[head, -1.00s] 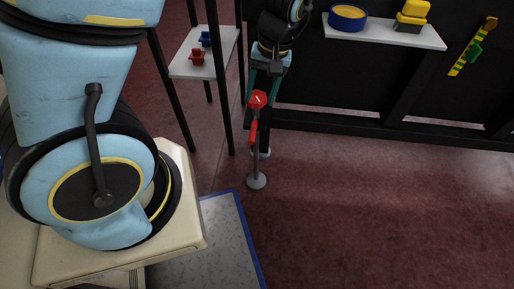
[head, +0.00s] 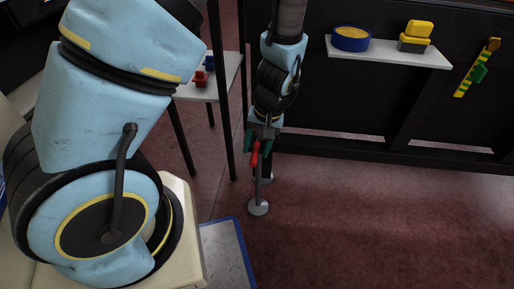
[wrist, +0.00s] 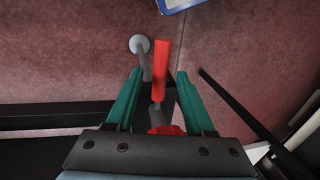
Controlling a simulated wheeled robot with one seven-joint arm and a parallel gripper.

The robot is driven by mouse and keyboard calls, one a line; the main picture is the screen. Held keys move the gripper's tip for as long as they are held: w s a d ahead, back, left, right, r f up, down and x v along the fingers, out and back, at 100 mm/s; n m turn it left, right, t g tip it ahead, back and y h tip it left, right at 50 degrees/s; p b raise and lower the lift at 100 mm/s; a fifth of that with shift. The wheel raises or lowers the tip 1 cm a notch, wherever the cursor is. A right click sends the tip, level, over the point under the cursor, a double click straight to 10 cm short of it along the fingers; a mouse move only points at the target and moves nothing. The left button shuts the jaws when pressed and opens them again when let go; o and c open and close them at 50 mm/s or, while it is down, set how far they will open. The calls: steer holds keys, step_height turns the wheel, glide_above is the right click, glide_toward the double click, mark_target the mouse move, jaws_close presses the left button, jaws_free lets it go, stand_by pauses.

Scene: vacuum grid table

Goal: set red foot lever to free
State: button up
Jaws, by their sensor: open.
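The red foot lever (head: 255,154) shows in the head view below my gripper, beside a slim grey post on a round foot on the floor. In the wrist view the red lever (wrist: 161,70) points away from the palm, between the two green fingers with a gap on each side. A red part at its base (wrist: 166,130) is partly hidden by the gripper body. My gripper (head: 260,142) is open around the lever, pointing down; it also shows in the wrist view (wrist: 159,74). The head of the lever's stand is hidden behind my gripper in the head view.
A small grey side table (head: 226,82) with red and blue parts stands left of the lever. A white shelf (head: 395,52) holds a blue-yellow round container and a yellow block. A black frame runs behind. The floor on the right is clear.

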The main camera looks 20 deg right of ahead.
jaws_close()
stand_by(0.4)
stand_by(1.0)
